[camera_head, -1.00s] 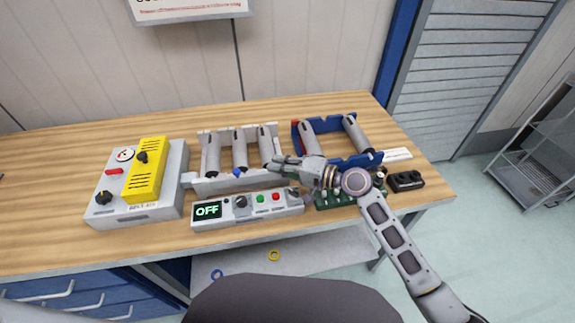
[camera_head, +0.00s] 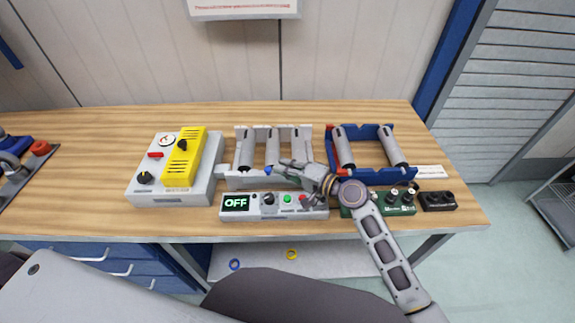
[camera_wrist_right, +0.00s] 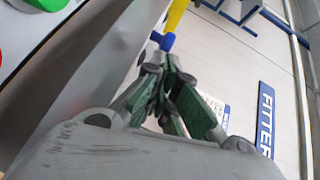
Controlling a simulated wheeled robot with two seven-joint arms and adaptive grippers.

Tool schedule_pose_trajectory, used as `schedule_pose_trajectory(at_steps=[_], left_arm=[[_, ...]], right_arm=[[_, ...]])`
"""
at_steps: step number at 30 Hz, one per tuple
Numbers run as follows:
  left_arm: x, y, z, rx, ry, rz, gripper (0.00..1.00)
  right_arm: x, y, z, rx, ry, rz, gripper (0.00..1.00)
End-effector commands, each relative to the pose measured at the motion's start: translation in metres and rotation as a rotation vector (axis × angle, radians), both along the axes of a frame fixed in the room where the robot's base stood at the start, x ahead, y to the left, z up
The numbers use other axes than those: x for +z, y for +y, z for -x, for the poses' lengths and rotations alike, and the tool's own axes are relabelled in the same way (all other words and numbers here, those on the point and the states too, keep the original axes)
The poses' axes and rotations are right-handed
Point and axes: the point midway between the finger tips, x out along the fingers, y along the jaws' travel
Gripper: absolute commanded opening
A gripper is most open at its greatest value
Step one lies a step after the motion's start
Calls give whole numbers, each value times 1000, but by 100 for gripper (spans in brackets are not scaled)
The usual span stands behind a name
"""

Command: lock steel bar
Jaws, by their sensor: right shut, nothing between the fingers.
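Several grey steel bars stand in two racks on the bench. The pale rack (camera_head: 240,182) holds grey bars, one of them the left bar (camera_head: 245,152). The blue rack (camera_head: 378,178) holds two, including the left bar (camera_head: 342,147). A small blue knob (camera_head: 268,169) sits at the pale rack's front rail. My right gripper (camera_head: 284,167) is shut and empty, its fingertips just right of the knob. In the right wrist view a blue knob (camera_wrist_right: 167,42) shows just beyond the shut fingertips (camera_wrist_right: 157,63); contact cannot be told. My left gripper is out of view.
A control box with a display reading OFF (camera_head: 236,203) lies in front of the pale rack. A grey box with a yellow cover (camera_head: 186,160) stands left. A green board (camera_head: 398,209) and black block (camera_head: 437,201) lie front right.

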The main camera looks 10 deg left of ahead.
Motion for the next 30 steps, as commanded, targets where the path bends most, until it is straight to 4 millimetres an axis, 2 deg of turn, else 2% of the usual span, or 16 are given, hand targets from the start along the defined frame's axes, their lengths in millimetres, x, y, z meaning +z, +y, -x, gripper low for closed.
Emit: schedule_pose_trajectory(at_steps=[8, 19, 30], left_arm=[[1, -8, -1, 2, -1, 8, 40], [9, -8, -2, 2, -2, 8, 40], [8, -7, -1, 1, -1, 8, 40]], right_arm=[[0, 3, 1, 1, 0, 0, 0], [2, 38, 11, 1, 1, -1, 0], [0, 39, 11, 1, 0, -1, 0]])
